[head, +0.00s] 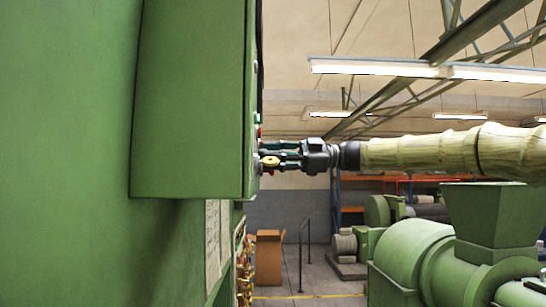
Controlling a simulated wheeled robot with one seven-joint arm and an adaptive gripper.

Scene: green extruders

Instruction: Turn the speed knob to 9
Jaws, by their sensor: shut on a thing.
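The green control box (190,100) fills the upper left of the head view. Its control face is on the right side and shows almost edge-on, so no dial marks or numbers can be read. My gripper (272,153) reaches in from the right, roughly level, with its fingertips at the lower part of that face. It is shut on the speed knob, which is mostly hidden by the fingers. A small yellow and red control (268,161) shows at the fingertips, on the near side; whether it touches them I cannot tell.
A small red control (259,131) sits just above the fingers on the same face. A green machine with a hopper (490,215) stands at the lower right. A brown box (268,257) and a handrail (304,250) stand farther back on the floor.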

